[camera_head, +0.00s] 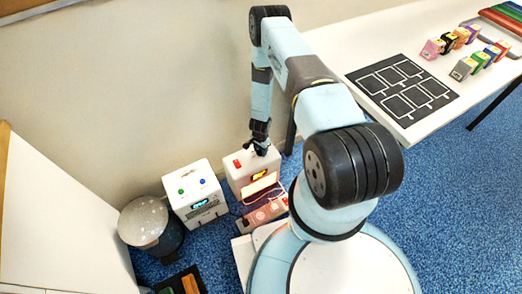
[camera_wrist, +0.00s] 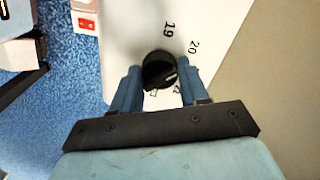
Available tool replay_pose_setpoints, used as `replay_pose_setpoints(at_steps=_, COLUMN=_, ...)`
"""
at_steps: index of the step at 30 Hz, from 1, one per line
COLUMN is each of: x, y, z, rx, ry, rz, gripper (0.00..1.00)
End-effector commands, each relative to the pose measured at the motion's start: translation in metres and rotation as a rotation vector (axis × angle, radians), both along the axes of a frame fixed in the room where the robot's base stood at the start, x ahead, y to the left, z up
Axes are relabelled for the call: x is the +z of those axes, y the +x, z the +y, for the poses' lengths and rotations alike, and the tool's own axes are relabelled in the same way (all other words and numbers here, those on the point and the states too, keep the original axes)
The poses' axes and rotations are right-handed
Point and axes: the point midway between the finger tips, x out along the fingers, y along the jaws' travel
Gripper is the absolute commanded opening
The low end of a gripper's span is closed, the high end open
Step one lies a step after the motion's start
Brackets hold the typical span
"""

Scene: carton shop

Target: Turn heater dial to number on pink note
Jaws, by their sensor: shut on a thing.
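The heater (camera_head: 241,178) is a white box on the floor by the wall, with a red switch and a lit orange display. My gripper (camera_head: 261,146) reaches down onto its top. In the wrist view, my gripper (camera_wrist: 160,76) is shut on the round black dial (camera_wrist: 159,66), one blue finger on each side. Printed numbers 19 (camera_wrist: 169,30) and 20 (camera_wrist: 194,47) show beside the dial on the white top (camera_wrist: 130,30); further marks near the fingers are partly hidden. I cannot clearly read where the dial points. I cannot make out a pink note for certain.
A second white box (camera_head: 197,193) with a blue display stands left of the heater, beside a grey domed bin (camera_head: 145,222). A reddish strip-like object (camera_head: 265,214) lies in front of the heater. A white table (camera_head: 403,28) with a black outlined mat (camera_head: 402,88) and small coloured boxes stands right.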

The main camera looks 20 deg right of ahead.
Motion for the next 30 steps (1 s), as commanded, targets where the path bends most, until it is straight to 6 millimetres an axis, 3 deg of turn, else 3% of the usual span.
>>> replay_pose_setpoints(at_steps=3, x=0.001, y=0.002, z=0.001, rx=0.000, ry=0.001, rz=-0.004, gripper=0.14)
replay_pose_setpoints(at_steps=4, x=0.001, y=0.002, z=0.001, rx=-0.001, ry=0.001, rz=-0.004, gripper=0.46)
replay_pose_setpoints(at_steps=11, x=0.000, y=0.002, z=0.000, rx=-0.001, ry=-0.001, rz=-0.003, gripper=0.68)
replay_pose_setpoints(at_steps=22, x=0.005, y=0.001, z=0.000, rx=-0.002, ry=0.000, rz=-0.002, gripper=0.69)
replay_pose_setpoints(at_steps=30, x=0.041, y=0.002, z=0.000, rx=-0.001, ry=0.000, rz=-0.004, gripper=0.69)
